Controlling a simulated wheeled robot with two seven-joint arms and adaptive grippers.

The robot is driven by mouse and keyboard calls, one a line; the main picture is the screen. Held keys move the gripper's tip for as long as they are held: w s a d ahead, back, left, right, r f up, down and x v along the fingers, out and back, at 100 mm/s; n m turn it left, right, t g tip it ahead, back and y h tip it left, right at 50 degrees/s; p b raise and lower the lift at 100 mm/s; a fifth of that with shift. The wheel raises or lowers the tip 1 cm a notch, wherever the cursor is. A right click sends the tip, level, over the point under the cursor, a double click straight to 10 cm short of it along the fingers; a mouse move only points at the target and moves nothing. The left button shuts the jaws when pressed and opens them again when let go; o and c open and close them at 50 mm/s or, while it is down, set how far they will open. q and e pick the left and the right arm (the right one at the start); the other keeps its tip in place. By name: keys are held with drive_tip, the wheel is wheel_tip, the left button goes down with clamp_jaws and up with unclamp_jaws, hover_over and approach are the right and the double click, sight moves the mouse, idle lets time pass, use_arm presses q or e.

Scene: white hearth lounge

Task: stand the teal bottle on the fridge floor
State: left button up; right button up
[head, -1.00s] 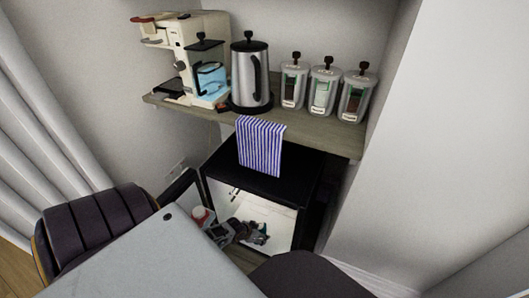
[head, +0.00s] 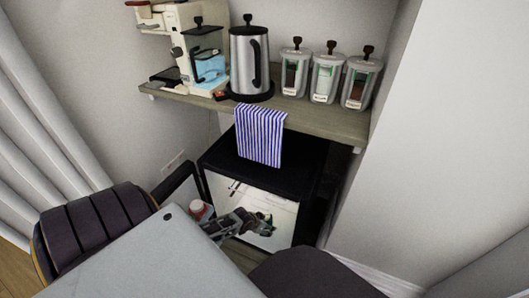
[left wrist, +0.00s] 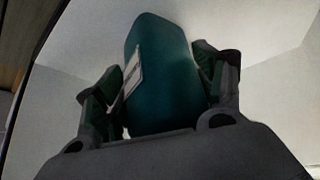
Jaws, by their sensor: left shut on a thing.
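The teal bottle (left wrist: 160,75) is held between the two fingers of my left gripper (left wrist: 165,85) in the left wrist view, with a white label on its side. In the head view my left gripper (head: 262,224) is at the open front of the small black fridge (head: 290,168), against its bright white interior (head: 262,202). The bottle is small and dark there, and its gap to the fridge floor cannot be told. My right gripper is not in view.
The shelf (head: 320,118) above holds a kettle (head: 249,65), coffee machine (head: 165,45) and canisters (head: 326,78).

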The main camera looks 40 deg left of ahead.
use_arm(q)
drive_tip(key=shift+f, duration=0.25)
idle(0.4)
drive_tip(key=o, duration=1.3)
drive_tip(key=shift+o, duration=0.2)
